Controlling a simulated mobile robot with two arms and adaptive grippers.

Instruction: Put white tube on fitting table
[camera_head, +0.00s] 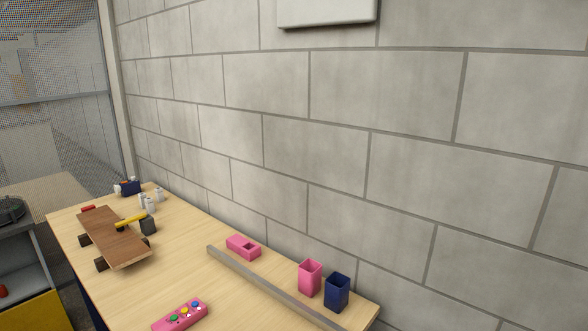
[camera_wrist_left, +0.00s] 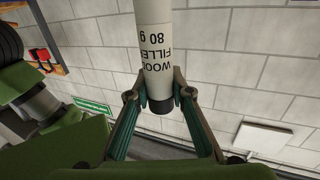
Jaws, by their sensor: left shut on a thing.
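A white tube (camera_wrist_left: 156,55) with a black cap and the printed words "WOOD FILLER 80 g" is between the fingers of my left gripper (camera_wrist_left: 160,100) in the left wrist view. The gripper is shut on it near the capped end. The tube's other end runs out of the top of the picture. Neither gripper shows in the head view. A wooden table (camera_head: 190,235) stands along the wall in the head view; I cannot tell whether it is the fitting table.
The table carries a wooden board on black supports (camera_head: 115,238), a pink block (camera_head: 243,246), a pink cup (camera_head: 310,277), a dark blue cup (camera_head: 337,292), a pink button box (camera_head: 180,315) and a grey bar (camera_head: 270,287). Bare tabletop lies between the board and bar.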

